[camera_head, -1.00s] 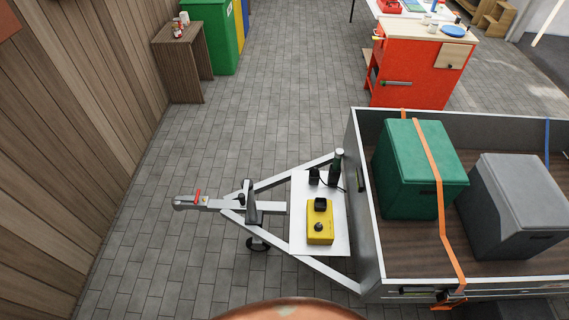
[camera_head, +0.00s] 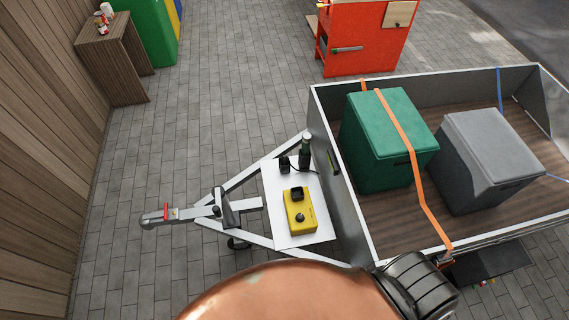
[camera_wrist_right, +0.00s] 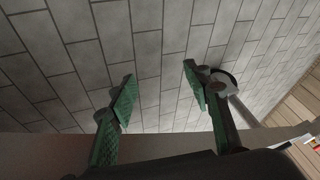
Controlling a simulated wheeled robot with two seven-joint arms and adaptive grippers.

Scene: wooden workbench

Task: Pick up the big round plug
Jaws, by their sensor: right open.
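A white plate (camera_head: 270,187) lies on the trailer's drawbar. At its far edge stand a dark upright cylinder (camera_head: 305,152) with a black cable and a small black block (camera_head: 284,165). A yellow box (camera_head: 302,221) in front of them has a black square part (camera_head: 297,194) on its far end and a round black knob on top. I cannot tell for sure which of these is the big round plug. My right gripper (camera_wrist_right: 157,82) is open and empty over grey paving in the right wrist view; no plug shows there. My left gripper is out of view.
The trailer (camera_head: 375,242) holds a green box (camera_head: 375,125) and a grey box (camera_head: 490,140) under straps. A red cabinet (camera_head: 350,50) stands behind it, a wooden stand (camera_head: 105,65) at the upper left. Paving left of the drawbar is clear.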

